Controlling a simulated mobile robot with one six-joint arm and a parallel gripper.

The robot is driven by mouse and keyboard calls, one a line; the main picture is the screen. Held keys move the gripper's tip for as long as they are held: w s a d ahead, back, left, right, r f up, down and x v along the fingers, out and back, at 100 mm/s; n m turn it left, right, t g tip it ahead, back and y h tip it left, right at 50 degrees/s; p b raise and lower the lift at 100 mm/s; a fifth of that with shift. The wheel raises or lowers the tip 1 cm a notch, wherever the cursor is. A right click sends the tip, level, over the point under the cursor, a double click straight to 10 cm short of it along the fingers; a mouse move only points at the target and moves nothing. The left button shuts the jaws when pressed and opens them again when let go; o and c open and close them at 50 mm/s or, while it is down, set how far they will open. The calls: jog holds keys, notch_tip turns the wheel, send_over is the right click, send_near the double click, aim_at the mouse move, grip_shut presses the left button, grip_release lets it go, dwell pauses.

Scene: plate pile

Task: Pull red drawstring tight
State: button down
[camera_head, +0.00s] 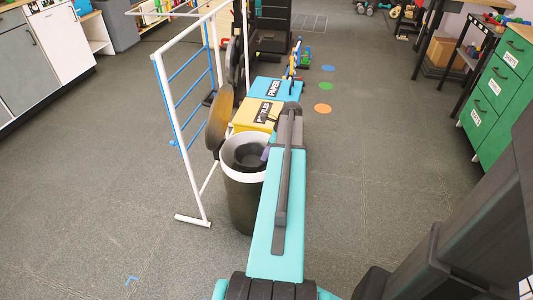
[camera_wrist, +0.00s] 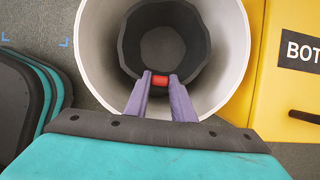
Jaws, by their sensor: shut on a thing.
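A red piece (camera_wrist: 160,80), which looks like the red drawstring, is held between the two purple fingertips of my gripper (camera_wrist: 160,85) in the wrist view. Only a short bit of it shows. My gripper is over the open top of a dark round bin with a white rim (camera_wrist: 232,60); its dark inside shows behind the fingers. In the head view the bin (camera_head: 243,190) stands left of my teal arm, and the gripper (camera_head: 266,153) is mostly hidden by the arm. I cannot see the red piece in the head view.
A yellow bin (camera_head: 256,114) and a blue bin (camera_head: 275,88) stand beyond the dark bin. A dark round lid (camera_head: 219,120) stands upright at its left, near a white frame (camera_head: 178,115). Green drawers (camera_head: 495,90) are at the right. The floor (camera_head: 90,190) at left is clear.

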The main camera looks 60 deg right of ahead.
notch_tip(320, 180, up, 4)
jog(key=p, duration=0.3)
jog(key=shift+f, duration=0.15)
jog(key=c, duration=1.5)
grip_release()
jog(key=p+v, duration=0.1)
jog(key=v, duration=1.2)
jog(key=shift+s+r+p, duration=0.2)
jog(key=shift+r+p, duration=0.15)
